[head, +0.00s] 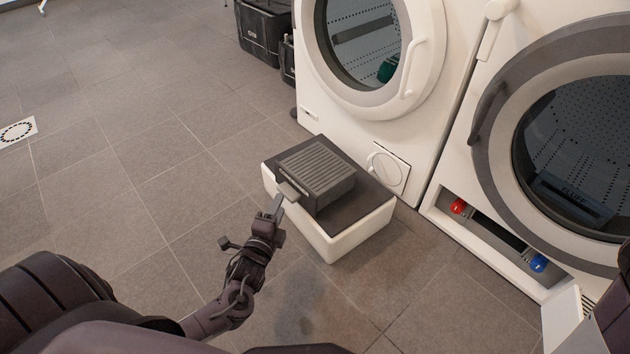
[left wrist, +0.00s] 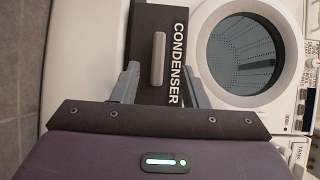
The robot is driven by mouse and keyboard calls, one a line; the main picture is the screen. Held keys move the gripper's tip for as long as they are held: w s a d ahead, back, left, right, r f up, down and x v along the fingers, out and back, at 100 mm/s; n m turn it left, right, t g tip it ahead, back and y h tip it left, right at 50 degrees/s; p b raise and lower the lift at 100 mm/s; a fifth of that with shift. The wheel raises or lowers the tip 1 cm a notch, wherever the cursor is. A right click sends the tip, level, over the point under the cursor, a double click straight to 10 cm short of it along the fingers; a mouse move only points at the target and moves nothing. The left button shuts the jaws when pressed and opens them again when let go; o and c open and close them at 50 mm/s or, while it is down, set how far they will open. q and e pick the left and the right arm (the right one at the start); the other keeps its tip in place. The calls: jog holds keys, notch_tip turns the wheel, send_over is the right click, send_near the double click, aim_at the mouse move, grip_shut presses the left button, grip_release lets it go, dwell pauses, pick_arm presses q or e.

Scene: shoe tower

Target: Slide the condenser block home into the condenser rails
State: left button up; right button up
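The condenser block (head: 318,170), dark with grey ribs on top, rests on a low white stand with a dark top (head: 345,236). Its grey handle (head: 289,191) faces my left gripper (head: 277,203). In the left wrist view, the block's dark face (left wrist: 150,25) reads CONDENSER, and its handle (left wrist: 158,58) shows between the two fingers of my left gripper (left wrist: 160,72). The fingers are apart, with gaps on both sides of the handle. The condenser rails appear to be in the low opening (head: 497,232) of the right-hand machine, between a red and a blue latch. My right gripper is not seen.
The red latch (head: 458,206) and blue latch (head: 538,263) flank the opening. A white panel (head: 563,320) stands at its lower right. A white machine (head: 385,118) with a round door is behind the stand. Black crates (head: 264,28) stand farther back.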

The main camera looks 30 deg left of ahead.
pick_arm(q)
jog(key=w+b, duration=0.2)
jog(key=w, duration=0.1)
jog(key=w+a+b, duration=0.1)
jog(key=shift+w+f, duration=0.2)
jog(key=shift+f, duration=0.05)
jog(key=shift+c, duration=0.4)
grip_shut()
jog(key=shift+r, duration=0.1)
